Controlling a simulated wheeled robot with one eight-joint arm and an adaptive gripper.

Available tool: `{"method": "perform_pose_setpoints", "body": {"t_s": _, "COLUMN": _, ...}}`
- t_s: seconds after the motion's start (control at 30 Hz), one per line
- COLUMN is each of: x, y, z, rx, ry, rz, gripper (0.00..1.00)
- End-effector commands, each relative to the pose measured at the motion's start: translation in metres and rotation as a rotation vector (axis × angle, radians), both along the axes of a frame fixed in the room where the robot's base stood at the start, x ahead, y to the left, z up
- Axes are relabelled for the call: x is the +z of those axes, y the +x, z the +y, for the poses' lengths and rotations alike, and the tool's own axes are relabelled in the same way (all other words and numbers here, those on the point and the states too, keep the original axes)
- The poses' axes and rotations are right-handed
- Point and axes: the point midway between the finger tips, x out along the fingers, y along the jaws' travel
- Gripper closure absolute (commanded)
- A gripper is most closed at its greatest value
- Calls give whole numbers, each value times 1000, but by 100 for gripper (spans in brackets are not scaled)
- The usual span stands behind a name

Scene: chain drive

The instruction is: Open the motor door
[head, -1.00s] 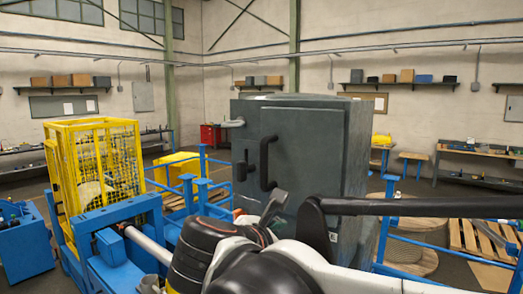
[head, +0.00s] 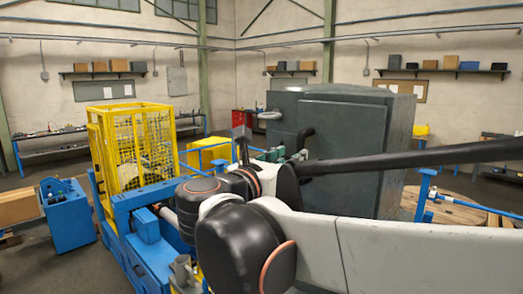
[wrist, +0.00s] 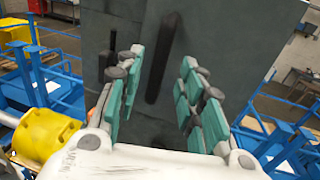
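The motor door is the flat dark grey panel (head: 342,140) on the front of a large grey cabinet (head: 395,120) in the head view. A black vertical handle is on it; in the wrist view this long handle (wrist: 165,58) stands between and beyond my gripper's fingers. A smaller black latch (wrist: 107,62) shows left of it. My gripper (wrist: 160,88) is open, its teal-padded fingers wide apart on either side of the handle, with nothing between the pads that I can see held. In the head view my arm hides the lower part of the door. The door looks closed.
A yellow mesh cage (head: 135,148) on a blue frame stands left of the cabinet. Blue railings (wrist: 45,75) run beside the cabinet. A yellow cylinder (wrist: 45,138) is close at the lower left of the wrist view. Wooden reels and pallets (head: 460,195) lie at right.

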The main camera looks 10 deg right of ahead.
Motion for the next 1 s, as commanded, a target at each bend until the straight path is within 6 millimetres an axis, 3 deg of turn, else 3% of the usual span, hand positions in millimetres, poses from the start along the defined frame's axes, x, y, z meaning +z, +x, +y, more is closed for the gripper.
{"method": "perform_pose_setpoints", "body": {"t_s": 0.33, "x": 1, "y": 39, "z": -36, "rx": -2, "ry": 1, "rz": 0, "gripper": 65}}
{"method": "perform_pose_setpoints", "body": {"t_s": 0.77, "x": 0, "y": 46, "z": -43, "rx": 1, "ry": 1, "rz": 0, "gripper": 65}}
{"method": "perform_pose_setpoints", "body": {"t_s": 0.93, "x": 0, "y": 46, "z": -43, "rx": 1, "ry": 1, "rz": 0, "gripper": 99}}
{"method": "perform_pose_setpoints", "body": {"t_s": 1.0, "x": 0, "y": 46, "z": -43, "rx": 1, "ry": 1, "rz": 0, "gripper": 100}}
